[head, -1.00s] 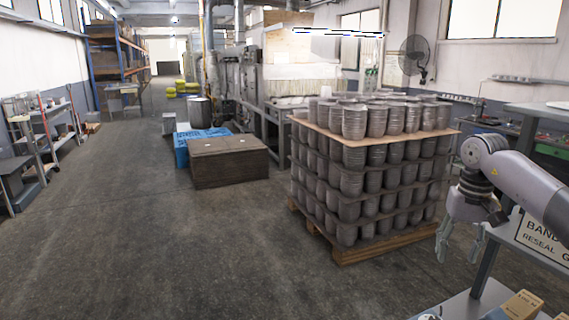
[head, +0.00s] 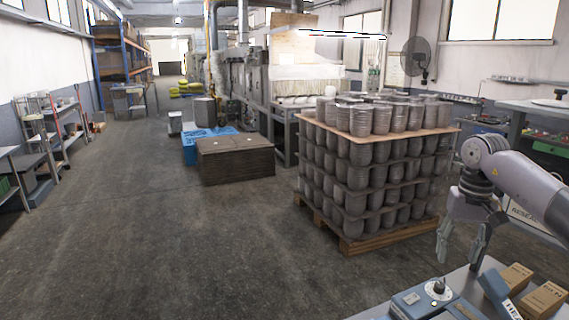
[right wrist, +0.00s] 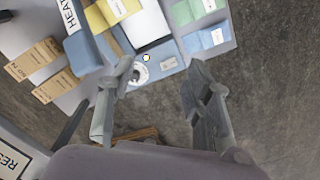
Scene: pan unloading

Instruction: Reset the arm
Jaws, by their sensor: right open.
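My right arm comes in from the right of the head view. Its gripper (head: 458,258) hangs fingers down above the bench at lower right, with the fingers apart and nothing between them. In the right wrist view the open gripper (right wrist: 163,78) shows its two fingers well apart. Bench items and floor show beyond them. My left gripper is not in view.
The bench at lower right carries a blue device (head: 425,300) and brown boxes (head: 543,299). A pallet (head: 375,240) stacked with grey pans (head: 375,180) stands left of my right arm. Floor (head: 150,230) at left is clear.

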